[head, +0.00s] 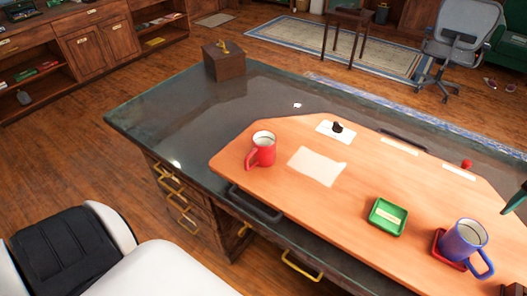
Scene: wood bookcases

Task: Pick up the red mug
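The red mug (262,149) stands upright on the orange-brown board (330,212) on the desk, near the board's left end. Its handle points toward the lower left, and its pale inside shows from above. Neither of my grippers can be made out in the head view, and nothing is touching the mug.
A blue mug (463,240) stands on a red tray (438,246) at the right, near a green tray (387,217). A pale sheet (317,166) lies right of the red mug. A black handle (255,205) sits at the board's near edge. A wooden box (223,62) stands at the desk's far-left corner.

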